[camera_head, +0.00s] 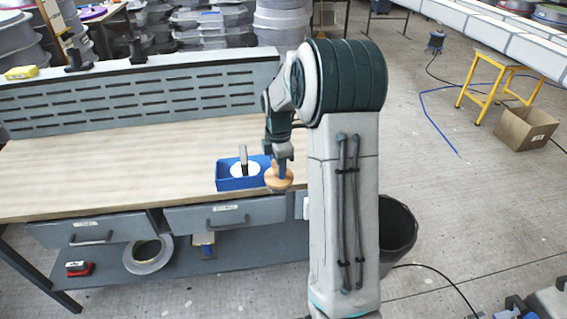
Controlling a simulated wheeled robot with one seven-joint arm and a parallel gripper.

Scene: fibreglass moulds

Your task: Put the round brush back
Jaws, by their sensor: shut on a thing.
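The round brush (278,181), a tan, wooden-looking disc, is in my gripper (281,168), which points down at the front right of the workbench. My gripper is shut on it from above. The brush is just right of a small blue bin (232,185) and overlaps its right end in the picture. I cannot tell whether the brush touches the bin or the bench edge. In the bin a white round thing with a grey upright part (244,160) shows. The bin's right end is hidden by my gripper and the brush.
The wooden benchtop (110,165) is clear left of the bin. A slotted grey back panel (140,95) stands behind it. Drawers (226,216) and a lower shelf with a tape roll (148,254) are below. A dark waste bin (397,228) stands right of the bench.

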